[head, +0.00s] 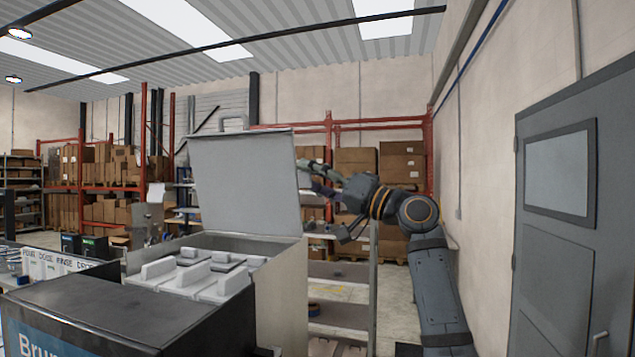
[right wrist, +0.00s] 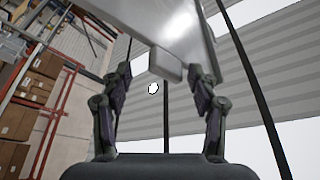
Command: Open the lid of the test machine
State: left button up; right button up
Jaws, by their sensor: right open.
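The test machine (head: 283,262) is a light grey box in the middle of the head view, with white blocks inside its open top. Its lid (head: 243,182) is a flat grey panel that stands raised, nearly upright, at the back. My right gripper (head: 316,181) is at the lid's right edge. In the right wrist view the right gripper (right wrist: 162,76) is open, and a small grey tab (right wrist: 165,63) on the lid's edge (right wrist: 185,30) lies between its fingertips. I cannot tell whether the fingers touch it. My left gripper is not in view.
A dark box with a blue label (head: 110,312) stands at the front left, with a row of labelled white dispensers (head: 62,263) behind it. A shelf unit (head: 340,312) stands right of the machine. A grey door (head: 570,220) is at the far right.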

jog(key=v, duration=1.2)
jog(key=shift+w+a+f, duration=0.1)
jog(key=shift+f, duration=0.05)
